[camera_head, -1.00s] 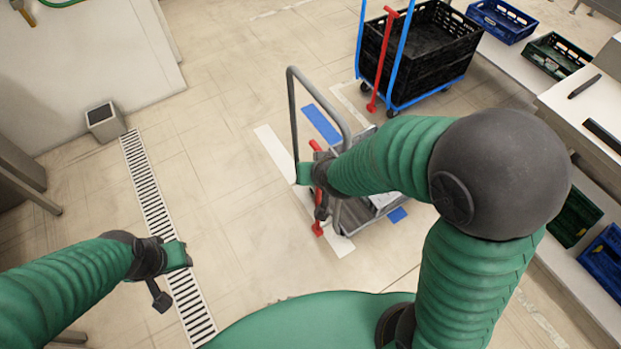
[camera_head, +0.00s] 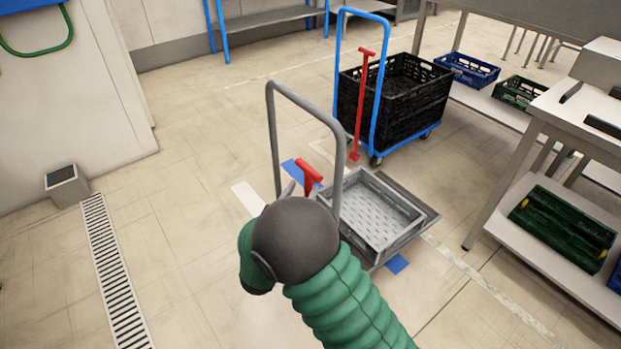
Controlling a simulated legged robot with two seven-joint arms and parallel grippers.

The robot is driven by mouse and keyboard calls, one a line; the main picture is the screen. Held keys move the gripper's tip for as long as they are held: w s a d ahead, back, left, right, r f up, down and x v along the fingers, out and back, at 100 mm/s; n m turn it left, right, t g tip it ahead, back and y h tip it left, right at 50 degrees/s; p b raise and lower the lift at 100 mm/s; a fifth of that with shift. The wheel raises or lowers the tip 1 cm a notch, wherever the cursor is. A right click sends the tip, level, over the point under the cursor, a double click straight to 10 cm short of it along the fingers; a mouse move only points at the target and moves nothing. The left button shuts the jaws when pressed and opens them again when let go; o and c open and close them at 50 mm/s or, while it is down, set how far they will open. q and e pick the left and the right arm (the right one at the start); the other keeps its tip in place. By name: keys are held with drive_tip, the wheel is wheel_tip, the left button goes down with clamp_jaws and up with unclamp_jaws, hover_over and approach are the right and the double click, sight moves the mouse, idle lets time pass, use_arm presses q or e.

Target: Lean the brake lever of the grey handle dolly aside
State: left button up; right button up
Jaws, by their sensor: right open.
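The grey handle dolly has a tall grey hoop handle (camera_head: 270,125) and a flat dark deck (camera_head: 418,203) in the middle of the head view. Its red brake lever (camera_head: 309,170) shows only its T-shaped top and a short piece of stem, inside the hoop. The rest is hidden behind my right arm, so I cannot tell how far it leans. My right gripper (camera_head: 299,192) is open, right at the lever just below its T-top. It is mostly hidden by my dark arm joint, and I cannot tell whether it touches the lever. My left gripper is out of view.
A light grey crate (camera_head: 412,226) sits on the grey dolly. Behind it stands a blue-handled dolly (camera_head: 339,62) with a black crate (camera_head: 425,106) and its own upright red lever (camera_head: 360,105). A bench (camera_head: 575,125) with crates is at right.

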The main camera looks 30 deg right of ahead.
drive_tip(key=b+x, duration=0.2)
drive_tip(key=x, duration=0.6)
drive_tip(key=shift+w+d, duration=0.15)
clamp_jaws()
idle(1.0)
